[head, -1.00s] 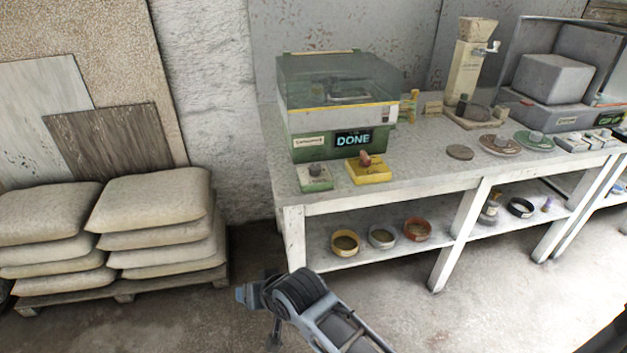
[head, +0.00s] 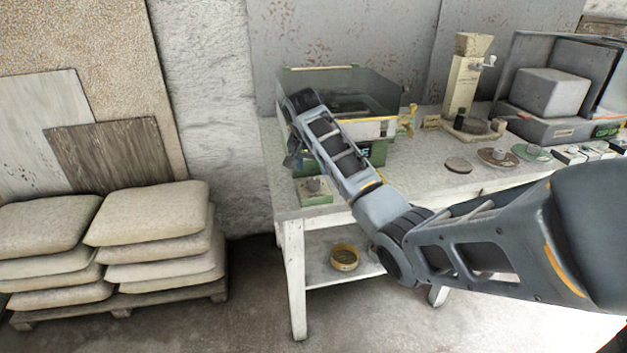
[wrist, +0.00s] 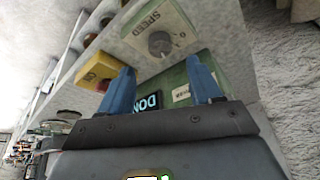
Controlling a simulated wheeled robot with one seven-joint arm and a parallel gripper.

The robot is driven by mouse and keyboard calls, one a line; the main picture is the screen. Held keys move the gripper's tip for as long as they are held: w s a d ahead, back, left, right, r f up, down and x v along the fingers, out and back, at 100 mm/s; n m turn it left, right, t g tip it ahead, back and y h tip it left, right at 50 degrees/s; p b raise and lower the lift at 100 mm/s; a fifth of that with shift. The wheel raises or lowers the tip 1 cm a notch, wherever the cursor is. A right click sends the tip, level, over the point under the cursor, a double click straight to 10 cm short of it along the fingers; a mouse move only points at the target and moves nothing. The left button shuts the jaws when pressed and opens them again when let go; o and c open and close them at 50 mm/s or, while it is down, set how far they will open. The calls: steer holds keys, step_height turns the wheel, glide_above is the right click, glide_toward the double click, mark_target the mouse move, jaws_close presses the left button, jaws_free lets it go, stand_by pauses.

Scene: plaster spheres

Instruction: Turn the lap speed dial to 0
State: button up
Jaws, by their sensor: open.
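The lap speed dial is a grey round knob (wrist: 160,44) on a pale-topped green box (wrist: 183,18) marked SPEED. In the head view the box (head: 316,198) stands at the table's front left, before the green machine. Where the knob points is too small to tell. My gripper (wrist: 160,66) is open and empty; its two blue fingers show on either side below the knob in the wrist view, apart from it. In the head view the gripper (head: 292,158) is above and left of the box, partly hidden by my arm.
The green machine with a clear lid (head: 350,88) stands behind; its display (wrist: 146,102) is partly covered. A yellow box with a reddish knob (wrist: 97,71) sits beside the speed box. Discs (head: 458,165) lie farther right on the table (head: 285,205). Stacked sacks (head: 150,212) stand left.

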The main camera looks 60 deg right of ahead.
mark_target(314, 181)
steer(key=x, duration=0.7)
steer(key=shift+d+f+p, duration=0.1)
steer(key=shift+f+p, duration=0.1)
steer(key=shift+p, duration=0.2)
steer(key=shift+c, duration=0.2)
steer(key=c, duration=1)
